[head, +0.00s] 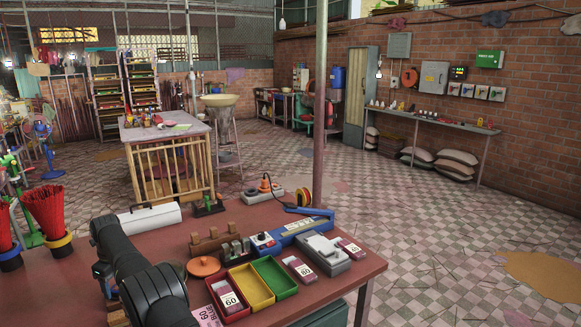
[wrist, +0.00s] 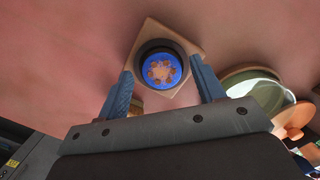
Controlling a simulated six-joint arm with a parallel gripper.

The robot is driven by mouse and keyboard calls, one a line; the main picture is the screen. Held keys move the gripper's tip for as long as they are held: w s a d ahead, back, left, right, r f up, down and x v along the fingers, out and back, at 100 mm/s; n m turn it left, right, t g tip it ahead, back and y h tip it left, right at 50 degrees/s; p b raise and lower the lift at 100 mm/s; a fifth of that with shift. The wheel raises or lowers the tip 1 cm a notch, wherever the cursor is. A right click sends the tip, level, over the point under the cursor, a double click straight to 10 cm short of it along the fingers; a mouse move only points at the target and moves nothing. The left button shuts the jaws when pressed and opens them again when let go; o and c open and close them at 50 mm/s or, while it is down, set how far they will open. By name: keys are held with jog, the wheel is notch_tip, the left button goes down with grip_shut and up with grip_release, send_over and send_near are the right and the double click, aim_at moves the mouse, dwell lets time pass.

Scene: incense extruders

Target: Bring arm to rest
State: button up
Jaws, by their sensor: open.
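My gripper (wrist: 161,68) shows in the wrist view with its two blue fingers spread apart and nothing between them. Beyond the fingertips is a tan square plate (wrist: 190,48) that bears a dark ring with a blue disc (wrist: 151,66) in it. The disc has a pattern of brown spots. The fingers look clear of the ring, but the exact gap is hard to judge. In the head view my dark arm reaches over the left part of the red-brown table (head: 330,262), and the gripper is hidden there.
A round greenish dish (wrist: 262,88) and an orange round piece (wrist: 292,120) lie right of the gripper. The table also holds red, yellow (head: 252,286) and green (head: 275,274) trays, an orange lid (head: 203,266), a grey device (head: 325,252) and a blue-and-white instrument (head: 290,235).

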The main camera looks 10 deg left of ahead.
notch_tip(320, 180, up, 5)
jog(key=shift+r, duration=0.1)
jog(key=w+d+r, duration=0.5)
jog(key=d+r, duration=0.2)
jog(key=d, duration=0.4)
jog(key=w+d+f+n, duration=0.2)
jog(key=w+d, duration=0.3)
jog(key=d, duration=0.6)
jog(key=w+d+f+n, duration=0.3)
jog(key=w+d+n, duration=0.2)
jog(key=d, duration=0.7)
jog(key=w+d+f+n+g, duration=0.1)
jog(key=w+d+f+n, duration=0.2)
jog(key=d, duration=0.9)
jog(key=shift+w+n+h, duration=0.3)
jog(key=shift+w+n, duration=0.4)
jog(key=shift+w, duration=0.4)
